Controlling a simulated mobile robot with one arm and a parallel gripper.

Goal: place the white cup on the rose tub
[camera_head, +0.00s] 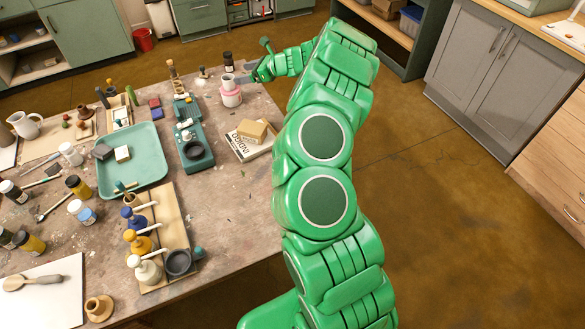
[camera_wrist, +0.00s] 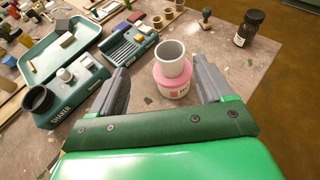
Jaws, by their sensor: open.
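The white cup (camera_wrist: 171,53) stands upright on top of the rose tub (camera_wrist: 171,83) in the wrist view. The rose tub is a short pink jar with a pale label. In the head view the white cup (camera_head: 228,81) and the rose tub (camera_head: 231,98) stand near the table's far right corner. My gripper (camera_wrist: 159,66) is open, with one finger on each side of the cup and tub. Gaps show between both fingers and the cup. In the head view my gripper (camera_head: 254,76) is just right of the cup, partly hidden by my wrist.
A dark bottle (camera_wrist: 248,28) and a stamp (camera_wrist: 207,21) stand beyond the tub. A teal shaker (camera_wrist: 72,92) and a teal rack (camera_wrist: 130,43) lie to the left. A box and book (camera_head: 252,133) lie nearer on the table. The table's right edge is close.

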